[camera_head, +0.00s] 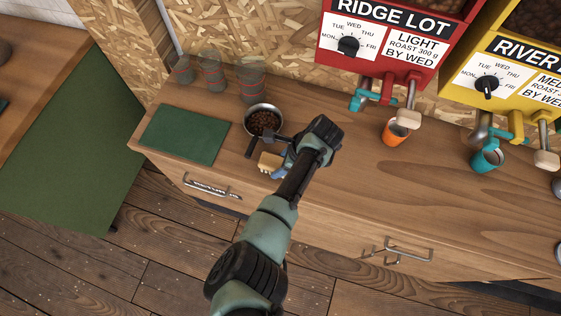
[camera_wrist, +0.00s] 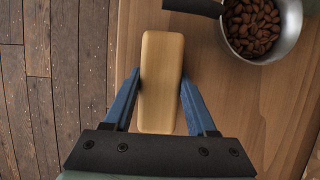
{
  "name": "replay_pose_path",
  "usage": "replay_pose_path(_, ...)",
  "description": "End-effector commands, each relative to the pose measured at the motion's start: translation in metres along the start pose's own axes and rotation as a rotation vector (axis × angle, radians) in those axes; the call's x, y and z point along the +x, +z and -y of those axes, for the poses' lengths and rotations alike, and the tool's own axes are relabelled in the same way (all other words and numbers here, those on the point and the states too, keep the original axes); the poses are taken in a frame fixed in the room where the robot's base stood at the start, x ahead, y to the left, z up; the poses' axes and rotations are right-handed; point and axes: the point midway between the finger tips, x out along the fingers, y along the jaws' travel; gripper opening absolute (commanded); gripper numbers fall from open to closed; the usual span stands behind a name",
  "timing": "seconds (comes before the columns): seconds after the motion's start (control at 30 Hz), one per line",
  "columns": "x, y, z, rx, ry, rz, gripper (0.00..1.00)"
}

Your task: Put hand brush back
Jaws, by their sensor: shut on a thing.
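The hand brush, seen as a pale wooden block (camera_wrist: 160,60), lies between the two blue fingers of my gripper (camera_wrist: 159,82) in the wrist view. My gripper is shut on it, with a finger along each long side. In the head view the brush (camera_head: 268,161) shows beside my gripper (camera_head: 278,169), near the front edge of the wooden counter (camera_head: 440,210).
A metal pan of beans (camera_head: 264,109) sits just behind the brush, its dark handle (camera_wrist: 195,6) close to the block. A green mat (camera_head: 186,135) lies to the left. Clear cups (camera_head: 212,75) stand behind. An orange cup (camera_head: 395,134) and a teal cup (camera_head: 487,159) stand right, under dispensers.

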Motion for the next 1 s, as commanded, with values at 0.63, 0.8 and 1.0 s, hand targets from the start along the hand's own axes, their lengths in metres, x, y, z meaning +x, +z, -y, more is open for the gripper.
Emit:
replay_pose_path(0.63,-0.005,0.000,0.000,0.000,-0.001,-0.001,0.87)
replay_pose_path(0.8,-0.029,0.001,0.001,-0.001,-0.002,-0.002,0.87)
replay_pose_path(1.0,-0.069,-0.001,0.001,0.000,-0.004,-0.002,0.87)
